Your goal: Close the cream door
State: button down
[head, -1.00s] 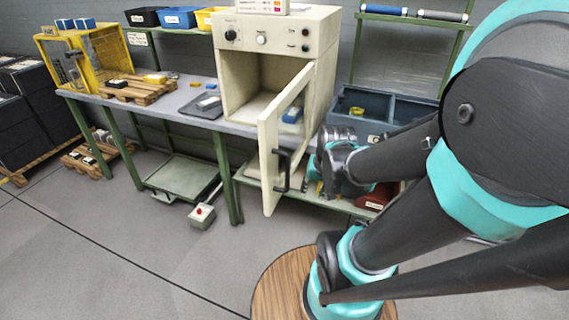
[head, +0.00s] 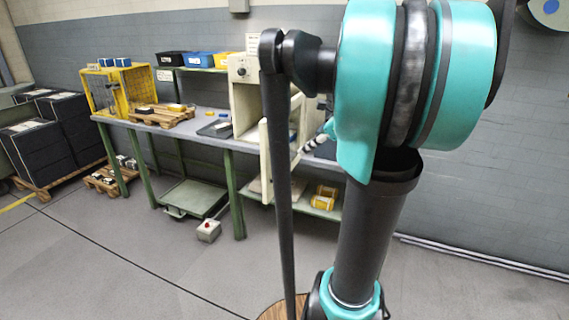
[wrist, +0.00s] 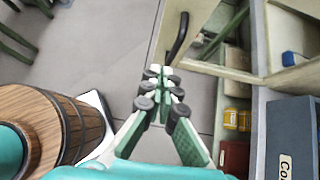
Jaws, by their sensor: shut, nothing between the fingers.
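The cream door (head: 265,165) hangs open from the cream cabinet (head: 243,108) on the workbench, jutting out over the bench's front edge. My arm hides much of both in the head view. In the wrist view the door's cream edge (wrist: 158,45) and its black handle (wrist: 180,38) lie just beyond my fingertips. My gripper (wrist: 160,72) is shut and empty, close to the door near the handle. I cannot tell whether it touches the door. In the head view the gripper (head: 308,150) is small, right of the door and partly behind my arm.
A blue-grey bin (wrist: 290,140) stands right of my gripper in the wrist view, and yellow parts (wrist: 237,119) lie on a lower shelf. A wooden barrel (wrist: 75,120) is at left. A yellow cage (head: 120,88) stands on the bench's left end. Floor in front is open.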

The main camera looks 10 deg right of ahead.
aim_at(267, 167)
jog(key=x, duration=0.4)
jog(key=r+x, duration=0.1)
jog(key=x, duration=0.2)
jog(key=a+x, duration=0.1)
jog(key=x, duration=0.3)
jog(key=shift+w+a, duration=0.3)
jog(key=shift+w, duration=0.25)
jog(key=shift+w+a, duration=0.25)
jog(key=shift+a, duration=0.15)
